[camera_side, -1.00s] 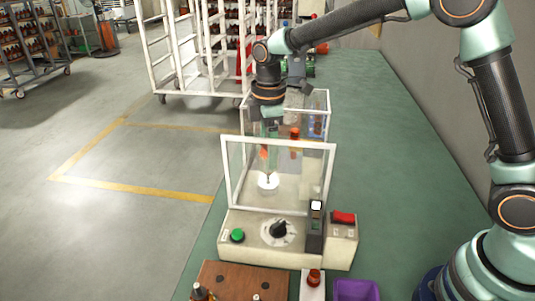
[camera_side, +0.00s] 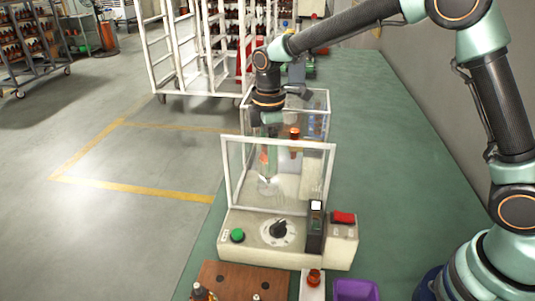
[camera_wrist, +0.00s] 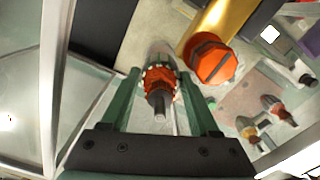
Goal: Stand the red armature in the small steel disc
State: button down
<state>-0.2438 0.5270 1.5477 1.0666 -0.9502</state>
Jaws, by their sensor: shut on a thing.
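The red armature (camera_wrist: 160,80) is held between the two green fingers of my gripper (camera_wrist: 161,90) in the wrist view, its shaft end towards the camera. In the side view the armature (camera_side: 264,158) shows through the clear guard, roughly upright under my gripper (camera_side: 265,148). The small steel disc (camera_side: 268,188) lies just below it, inside the guard. The armature's lower end is at or close to the disc; blur and the guard hide whether it is seated.
The white-framed clear guard (camera_side: 230,168) stands in front of my gripper. An orange-capped post (camera_side: 295,133) is close on the right, also large in the wrist view (camera_wrist: 213,62). The control panel (camera_side: 262,245), a brown board (camera_side: 238,283) and a purple bin (camera_side: 357,290) are nearer the camera.

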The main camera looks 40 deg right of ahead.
jog(key=shift+f, duration=0.65)
jog(key=shift+c, duration=0.3)
grip_release()
dwell(0.3)
jog(key=shift+r, duration=2.25)
